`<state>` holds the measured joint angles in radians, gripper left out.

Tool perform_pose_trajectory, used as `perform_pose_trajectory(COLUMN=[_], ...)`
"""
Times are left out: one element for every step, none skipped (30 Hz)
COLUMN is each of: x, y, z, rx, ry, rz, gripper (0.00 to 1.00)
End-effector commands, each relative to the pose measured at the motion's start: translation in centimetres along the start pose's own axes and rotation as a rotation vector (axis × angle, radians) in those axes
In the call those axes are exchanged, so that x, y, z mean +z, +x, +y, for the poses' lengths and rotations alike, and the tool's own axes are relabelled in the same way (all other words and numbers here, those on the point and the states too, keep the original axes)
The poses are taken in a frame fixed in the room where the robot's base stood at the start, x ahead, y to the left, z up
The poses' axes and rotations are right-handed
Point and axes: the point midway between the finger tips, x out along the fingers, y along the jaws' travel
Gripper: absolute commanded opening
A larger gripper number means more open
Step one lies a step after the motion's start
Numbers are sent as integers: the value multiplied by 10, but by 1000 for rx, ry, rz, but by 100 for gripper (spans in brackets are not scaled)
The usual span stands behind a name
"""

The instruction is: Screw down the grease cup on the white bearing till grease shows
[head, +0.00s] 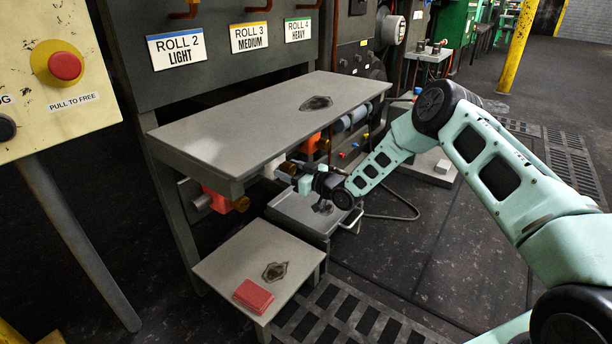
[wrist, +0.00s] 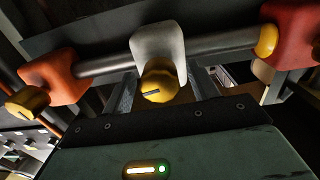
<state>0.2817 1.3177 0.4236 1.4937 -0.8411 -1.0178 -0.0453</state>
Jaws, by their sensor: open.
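The white bearing (wrist: 158,42) sits on a grey shaft in the middle of the wrist view. Its brass-yellow grease cup (wrist: 158,82) faces me and has a dark slot-like mark on its end. My gripper (wrist: 163,76) is open, with one grey finger on each side of the cup; I cannot tell whether either finger touches it. I can make out no grease at the cup. In the head view my gripper (head: 289,172) is under the grey shelf, and the white bearing (head: 271,166) shows partly behind it.
An orange bearing (wrist: 56,77) with a brass cup is left along the shaft, and a red one (wrist: 290,35) is right. The grey shelf (head: 250,120) hangs over my gripper. A grey cart (head: 300,212) is below.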

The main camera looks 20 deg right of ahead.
Motion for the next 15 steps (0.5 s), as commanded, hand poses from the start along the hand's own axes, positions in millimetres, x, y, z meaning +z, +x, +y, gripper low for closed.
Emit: perform_pose_trajectory(x=[-2, -2, -3, -4, -5, -4, -5, -5, -5, -4, -5, -4, -4, -4, -4], y=[-6, -10, -16, -22, -28, -37, -44, -51, -61, -68, -75, -85, -92, -99, -108], z=[1, 1, 1, 1, 1, 1, 1, 1, 1, 1, 1, 1, 1, 1, 1], rx=[1, 1, 1, 1, 1, 2, 2, 3, 3, 3, 2, 2, 4, 4, 3], ry=[1, 1, 2, 2, 2, 2, 3, 3, 3, 3, 2, 4, 3, 3, 2], rz=[-3, -3, -3, -3, -3, -4, -4, -5, -3, -4, -3, -5, -4, -5, -3], gripper=[59, 59, 59, 59, 59, 59, 59, 59, 59, 59, 59, 59, 59, 59, 59])
